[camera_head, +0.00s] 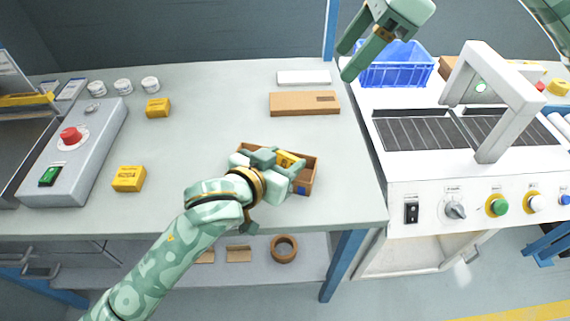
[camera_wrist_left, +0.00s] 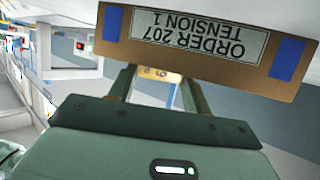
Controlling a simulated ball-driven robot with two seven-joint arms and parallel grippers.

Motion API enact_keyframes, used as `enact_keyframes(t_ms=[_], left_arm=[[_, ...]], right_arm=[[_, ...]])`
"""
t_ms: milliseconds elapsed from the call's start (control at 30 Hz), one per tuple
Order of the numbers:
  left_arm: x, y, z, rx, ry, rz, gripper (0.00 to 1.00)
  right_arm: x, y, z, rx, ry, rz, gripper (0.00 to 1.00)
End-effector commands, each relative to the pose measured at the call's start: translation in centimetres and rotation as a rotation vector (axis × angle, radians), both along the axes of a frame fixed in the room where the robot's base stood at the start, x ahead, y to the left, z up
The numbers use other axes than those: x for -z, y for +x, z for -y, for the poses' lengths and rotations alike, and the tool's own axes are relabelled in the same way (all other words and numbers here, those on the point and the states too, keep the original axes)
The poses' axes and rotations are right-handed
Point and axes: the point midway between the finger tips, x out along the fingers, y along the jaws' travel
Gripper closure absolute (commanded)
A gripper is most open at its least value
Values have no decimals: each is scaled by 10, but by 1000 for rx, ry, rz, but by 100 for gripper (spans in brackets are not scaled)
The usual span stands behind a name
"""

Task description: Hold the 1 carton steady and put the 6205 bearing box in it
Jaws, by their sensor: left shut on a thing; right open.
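The open brown carton (camera_head: 312,177) stands near the front right of the left bench. In the left wrist view its wall (camera_wrist_left: 115,25) shows upside down, with blue patches and a label reading "ORDER 207 TENSION 1". My left gripper (camera_head: 280,160) reaches over the carton wall, its fingers (camera_wrist_left: 160,82) partly hidden behind it. It is shut on a yellow box (camera_head: 289,160), inside or just above the carton; how deep I cannot tell, and its print is unreadable. My right gripper (camera_head: 346,61) is open and empty, high at the back right, away from the carton.
Two other yellow boxes (camera_head: 129,179) (camera_head: 157,108) lie on the left. A flat brown carton (camera_head: 304,103) and a white item (camera_head: 303,77) lie behind. A grey control box (camera_head: 73,155) stands left; a blue crate (camera_head: 397,70) and machine (camera_head: 490,105) stand right.

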Motion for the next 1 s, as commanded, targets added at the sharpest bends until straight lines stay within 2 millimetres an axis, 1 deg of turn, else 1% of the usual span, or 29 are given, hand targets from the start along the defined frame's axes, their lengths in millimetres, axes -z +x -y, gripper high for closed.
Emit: enact_keyframes(t_ms=[67, 167, 267, 400, 500, 600, 733, 1000], left_arm=[[0, 0, 0, 0, 0, 0, 82], [-7, 0, 0, 0, -1, 0, 82], [-24, 0, 1, 1, -3, 3, 82], [-57, 0, 1, 2, -4, 6, 82], [-77, 0, 1, 1, -3, 5, 82], [-91, 0, 0, 1, -2, 2, 82], [-100, 0, 1, 1, -1, 1, 82], [-101, 0, 0, 0, 0, 1, 82]], right_arm=[[0, 0, 0, 0, 0, 0, 42], [0, 0, 0, 0, 0, 0, 42], [0, 0, 0, 0, 0, 0, 42], [0, 0, 0, 0, 0, 0, 42], [0, 0, 0, 0, 0, 0, 42], [0, 0, 0, 0, 0, 0, 42], [0, 0, 0, 0, 0, 0, 42], [0, 0, 0, 0, 0, 0, 42]])
